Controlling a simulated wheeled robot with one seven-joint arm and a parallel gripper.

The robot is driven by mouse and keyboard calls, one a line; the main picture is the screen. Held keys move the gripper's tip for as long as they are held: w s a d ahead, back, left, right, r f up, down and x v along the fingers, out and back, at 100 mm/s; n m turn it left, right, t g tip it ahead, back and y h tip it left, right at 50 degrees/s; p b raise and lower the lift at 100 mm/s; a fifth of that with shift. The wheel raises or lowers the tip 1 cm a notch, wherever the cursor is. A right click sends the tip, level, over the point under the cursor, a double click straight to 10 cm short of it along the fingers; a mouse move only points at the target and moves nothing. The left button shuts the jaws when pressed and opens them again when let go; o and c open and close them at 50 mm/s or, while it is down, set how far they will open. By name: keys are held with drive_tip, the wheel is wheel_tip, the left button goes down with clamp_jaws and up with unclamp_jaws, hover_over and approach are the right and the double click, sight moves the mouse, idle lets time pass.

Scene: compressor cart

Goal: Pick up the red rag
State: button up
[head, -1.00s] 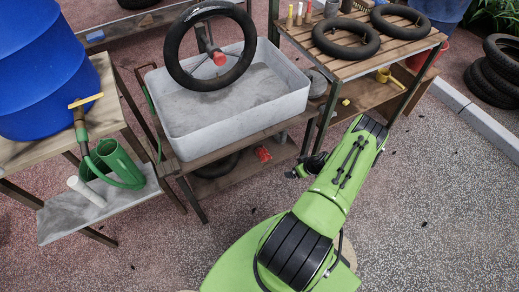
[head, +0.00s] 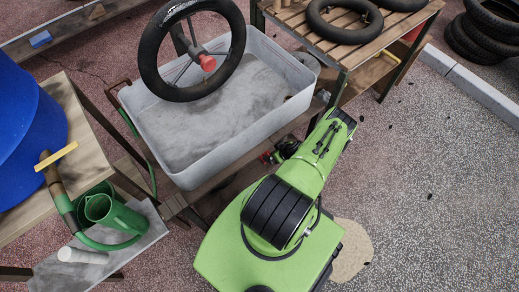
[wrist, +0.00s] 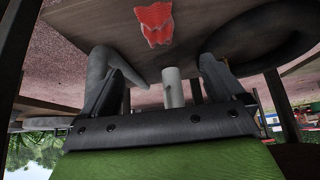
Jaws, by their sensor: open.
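The red rag (wrist: 155,25) lies crumpled on the lower shelf under the grey tub. In the head view only a small red bit of it (head: 266,157) shows beside my gripper (head: 285,149); the rest is hidden. In the wrist view my gripper (wrist: 155,62) is open and empty, its two black fingers spread apart. The rag is beyond the fingertips, roughly between them, and apart from them.
A pale grey cylinder (wrist: 173,90) stands between the fingers in the wrist view. A black tyre (wrist: 265,38) lies on the shelf (wrist: 85,20) to the right there. Above is the grey tub (head: 185,165) with a wheel (head: 151,60). A slatted bench (head: 350,55) stands right.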

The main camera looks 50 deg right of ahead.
drive_tip(key=b, duration=0.4)
hover_over(269, 153)
drive_tip(key=s+a, duration=0.1)
drive_tip(key=a, duration=0.1)
drive_tip(key=f, duration=0.7)
drive_tip(key=shift+s+a+f, duration=0.15)
drive_tip(key=shift+s+f, duration=0.05)
drive_tip(key=shift+f, duration=0.05)
drive_tip(key=b+x, duration=0.2)
drive_tip(key=x, duration=0.1)
drive_tip(key=b+x, duration=0.1)
drive_tip(key=x, duration=0.1)
drive_tip(key=shift+w+d+f+b, duration=0.25)
drive_tip(key=shift+f+b, duration=0.05)
drive_tip(key=shift+b, duration=0.05)
drive_tip(key=shift+r, duration=0.1)
drive_tip(key=shift+c, duration=0.4)
drive_tip(key=c, duration=1)
